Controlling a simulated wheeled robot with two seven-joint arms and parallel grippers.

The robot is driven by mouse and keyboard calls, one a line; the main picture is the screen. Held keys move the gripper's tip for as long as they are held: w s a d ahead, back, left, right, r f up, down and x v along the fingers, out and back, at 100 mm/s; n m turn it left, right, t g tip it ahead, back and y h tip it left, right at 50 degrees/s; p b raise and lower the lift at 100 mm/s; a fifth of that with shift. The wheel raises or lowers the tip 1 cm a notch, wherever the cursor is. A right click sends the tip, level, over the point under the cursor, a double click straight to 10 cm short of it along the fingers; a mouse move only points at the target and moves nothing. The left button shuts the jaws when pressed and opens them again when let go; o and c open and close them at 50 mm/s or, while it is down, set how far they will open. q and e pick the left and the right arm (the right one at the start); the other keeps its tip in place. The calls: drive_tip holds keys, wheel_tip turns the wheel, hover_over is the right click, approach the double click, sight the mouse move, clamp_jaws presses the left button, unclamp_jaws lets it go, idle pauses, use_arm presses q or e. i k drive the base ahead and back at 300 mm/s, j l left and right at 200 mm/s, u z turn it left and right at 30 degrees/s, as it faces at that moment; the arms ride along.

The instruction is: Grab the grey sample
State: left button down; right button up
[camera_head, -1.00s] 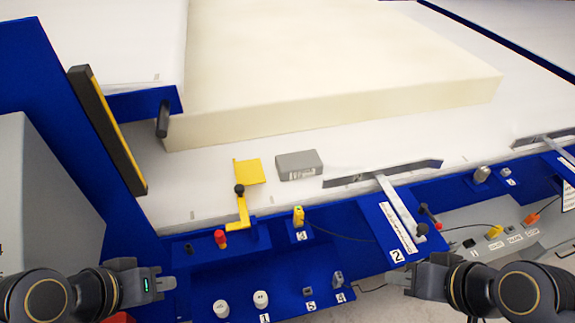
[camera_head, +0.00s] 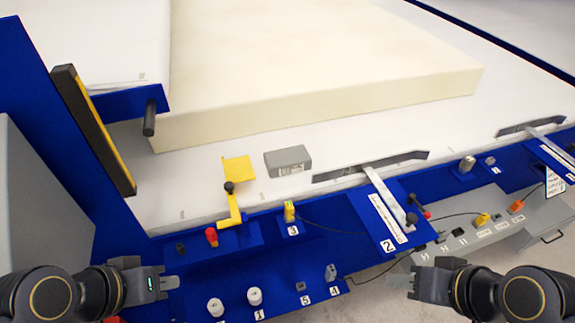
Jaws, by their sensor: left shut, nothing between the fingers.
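The grey sample (camera_head: 287,160) is a small grey block with a printed label on its near side. It lies on the white surface in front of the large cream foam block, beside a yellow plate (camera_head: 238,169). My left gripper (camera_head: 172,283) is at the lower left, over the blue front panel, well below and left of the sample. It is shut and empty. My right gripper (camera_head: 398,282) is at the lower right, apart from the sample. Its fingertips are too unclear to tell whether they are open.
The cream foam block (camera_head: 310,105) fills the back. A yellow lever (camera_head: 232,208) stands just left of the sample, and a grey metal bar (camera_head: 368,167) lies to its right. Several knobs and numbered fittings stand on the blue panel (camera_head: 330,220). A blue upright frame is at left.

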sight(285, 162)
drive_tip(key=k+u, duration=0.4)
drive_tip(key=k+j+u, duration=0.15)
drive_tip(key=u, duration=0.25)
drive_tip(key=i+l+u, duration=0.35)
drive_tip(key=l, duration=0.25)
drive_tip(key=i+l+u, duration=0.4)
drive_tip(key=l, duration=0.35)
